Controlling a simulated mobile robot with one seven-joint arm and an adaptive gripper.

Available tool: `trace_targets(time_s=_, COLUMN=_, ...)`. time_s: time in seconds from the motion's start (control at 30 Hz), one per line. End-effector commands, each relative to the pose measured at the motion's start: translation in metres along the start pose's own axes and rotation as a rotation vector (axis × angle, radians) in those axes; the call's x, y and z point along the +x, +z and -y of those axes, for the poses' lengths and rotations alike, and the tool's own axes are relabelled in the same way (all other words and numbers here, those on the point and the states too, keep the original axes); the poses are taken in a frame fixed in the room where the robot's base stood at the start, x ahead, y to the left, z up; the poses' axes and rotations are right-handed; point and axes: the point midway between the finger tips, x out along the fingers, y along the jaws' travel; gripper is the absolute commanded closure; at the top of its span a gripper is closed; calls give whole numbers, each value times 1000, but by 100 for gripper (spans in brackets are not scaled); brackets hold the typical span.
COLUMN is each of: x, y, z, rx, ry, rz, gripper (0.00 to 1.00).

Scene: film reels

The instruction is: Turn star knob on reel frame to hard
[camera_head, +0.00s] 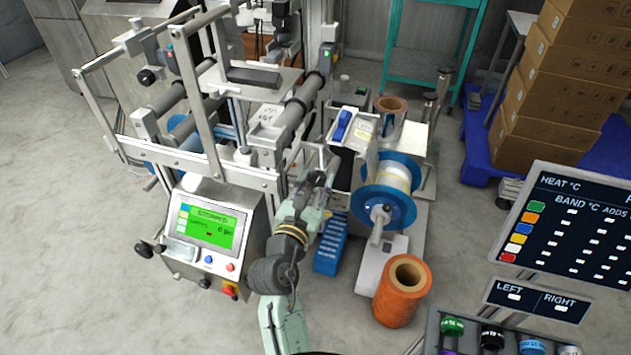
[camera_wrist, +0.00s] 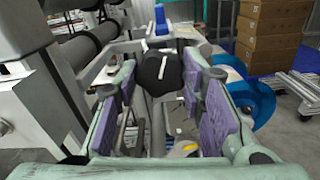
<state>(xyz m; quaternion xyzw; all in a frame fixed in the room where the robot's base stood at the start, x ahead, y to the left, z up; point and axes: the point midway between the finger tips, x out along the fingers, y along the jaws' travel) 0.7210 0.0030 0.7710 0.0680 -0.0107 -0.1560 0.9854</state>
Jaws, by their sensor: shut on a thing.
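The star knob (camera_wrist: 155,74) is black and lobed, with a white pointer line running upright and leaning slightly right. It shows in the wrist view between the purple pads of my gripper (camera_wrist: 161,80). The pads stand on its left and right, and my gripper is shut on it. In the head view my gripper (camera_head: 320,180) reaches into the reel frame (camera_head: 215,165), left of the blue-flanged reel (camera_head: 387,195), and the knob cannot be made out there. No hard marking is legible in either view.
A control box with a green screen (camera_head: 210,228) stands left of my arm. An orange spool (camera_head: 403,290) and a blue crate (camera_head: 330,245) are to the right. Stacked cartons (camera_head: 560,90) stand at the back right. The floor at far left is clear.

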Motion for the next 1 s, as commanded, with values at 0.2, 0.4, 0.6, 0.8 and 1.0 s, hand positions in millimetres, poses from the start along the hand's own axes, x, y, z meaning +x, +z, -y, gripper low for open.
trace_targets(time_s=0.2, x=0, y=1, z=0, rx=112, ry=0, rz=1, gripper=92)
trace_targets(time_s=0.4, x=0, y=1, z=0, rx=115, ry=1, rz=2, gripper=92)
trace_targets(time_s=0.6, x=0, y=1, z=0, rx=113, ry=1, rz=1, gripper=55)
trace_targets(time_s=0.8, x=0, y=0, z=0, rx=113, ry=1, rz=1, gripper=44)
trace_targets(time_s=1.0, x=0, y=0, z=0, rx=113, ry=0, rz=0, gripper=44)
